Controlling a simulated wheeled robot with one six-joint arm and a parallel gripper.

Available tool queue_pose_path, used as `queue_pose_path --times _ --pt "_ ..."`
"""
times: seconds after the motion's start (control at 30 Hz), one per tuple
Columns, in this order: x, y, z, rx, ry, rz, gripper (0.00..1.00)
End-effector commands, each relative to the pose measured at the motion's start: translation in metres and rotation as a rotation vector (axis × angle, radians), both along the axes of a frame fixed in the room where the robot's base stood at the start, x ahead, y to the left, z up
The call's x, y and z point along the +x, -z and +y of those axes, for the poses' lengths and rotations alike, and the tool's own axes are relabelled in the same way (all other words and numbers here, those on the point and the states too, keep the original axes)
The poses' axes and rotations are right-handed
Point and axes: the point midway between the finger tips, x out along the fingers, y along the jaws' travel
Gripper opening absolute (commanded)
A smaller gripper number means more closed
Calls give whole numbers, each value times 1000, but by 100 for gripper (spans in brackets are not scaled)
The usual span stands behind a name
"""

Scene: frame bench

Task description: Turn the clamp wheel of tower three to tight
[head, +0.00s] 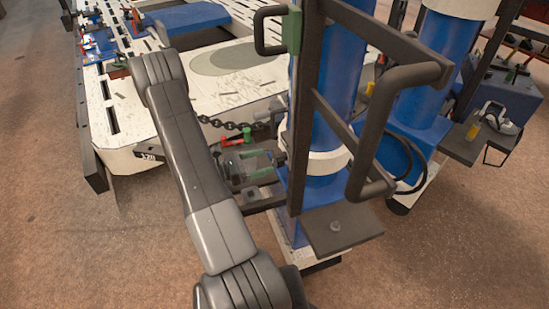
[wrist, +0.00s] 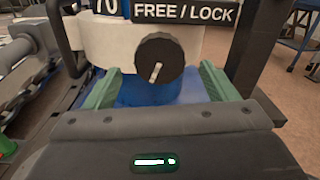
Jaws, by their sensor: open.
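In the wrist view, a dark round knob (wrist: 159,59) with a pale pointer mark is on the white collar (wrist: 100,40) of a blue column. The mark leans slightly right from upright. My gripper (wrist: 160,72) is open, with one green finger on each side of the knob and gaps between. I cannot tell whether the fingertips reach past it. A sign (wrist: 186,12) above reads FREE / LOCK; no "tight" marking shows. In the head view, the near blue tower (head: 327,120) has a white collar (head: 328,160). Its tower number is not readable.
A dark tubular handle (head: 385,130) and upright frame stand in front of the near tower. A pale slotted bench (head: 120,110) with a chain (head: 225,124) lies behind my arm. A second blue tower (head: 420,90) stands to the right. Open floor lies at lower left.

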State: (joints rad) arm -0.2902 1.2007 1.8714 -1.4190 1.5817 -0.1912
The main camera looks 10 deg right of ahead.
Motion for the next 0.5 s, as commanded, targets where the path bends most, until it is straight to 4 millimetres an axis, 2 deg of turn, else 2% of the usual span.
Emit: queue_pose_path --times 0.03,0.2,0.5 --pt "1 0 -10 0 6 0 79" --pt "4 0 -32 1 4 -1 79" --pt "7 0 -50 1 1 -1 79"
